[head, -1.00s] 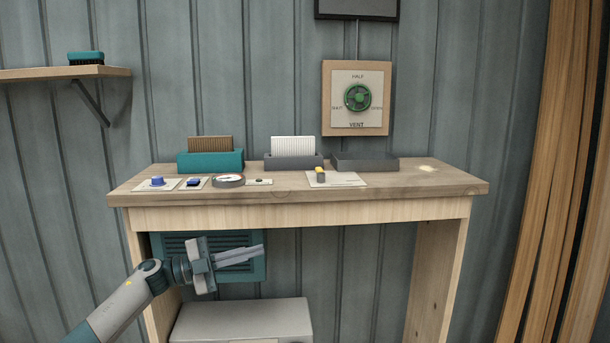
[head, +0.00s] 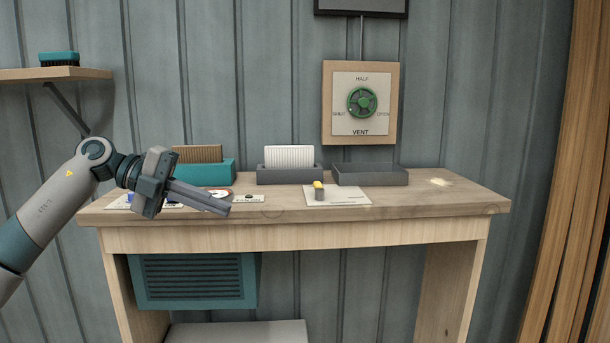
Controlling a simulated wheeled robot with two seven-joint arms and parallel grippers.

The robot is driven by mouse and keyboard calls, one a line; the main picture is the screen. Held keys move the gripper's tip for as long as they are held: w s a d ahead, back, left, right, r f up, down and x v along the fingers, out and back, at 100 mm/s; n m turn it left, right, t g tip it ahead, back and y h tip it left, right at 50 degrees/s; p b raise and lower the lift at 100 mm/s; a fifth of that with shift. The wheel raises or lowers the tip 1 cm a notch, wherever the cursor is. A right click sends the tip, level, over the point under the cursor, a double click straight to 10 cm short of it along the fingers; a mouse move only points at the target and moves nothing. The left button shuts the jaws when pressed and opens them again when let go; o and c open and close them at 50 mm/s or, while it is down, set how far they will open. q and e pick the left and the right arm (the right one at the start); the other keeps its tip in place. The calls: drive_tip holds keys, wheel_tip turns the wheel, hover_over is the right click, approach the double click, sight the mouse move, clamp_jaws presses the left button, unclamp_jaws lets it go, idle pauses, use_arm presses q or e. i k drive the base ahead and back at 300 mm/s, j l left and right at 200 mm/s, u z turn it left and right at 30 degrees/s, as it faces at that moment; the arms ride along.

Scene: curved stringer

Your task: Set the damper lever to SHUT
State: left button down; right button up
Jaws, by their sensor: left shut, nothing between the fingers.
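A green round handle (head: 362,102) sits on the vent panel (head: 362,126) on the wall above the bench. The panel reads SHUT at left, HALF at top, OPEN at right and VENT below. A small pale mark shows at the handle's left edge, near SHUT; I cannot tell for sure which label the handle is set to. No separate lever shows on the panel. My left gripper (head: 226,207) is shut and empty, over the left part of the bench, left of and below the panel and well apart from it. My right gripper is not in view.
The wooden bench (head: 300,237) carries a teal holder (head: 215,173), a grey holder (head: 290,176), a dark tray (head: 371,177) and a yellow-topped piece (head: 319,190) on a card. A shelf (head: 50,74) with a brush is at left.

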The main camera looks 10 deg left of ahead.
sight(319, 191)
drive_tip(key=i, duration=1.05)
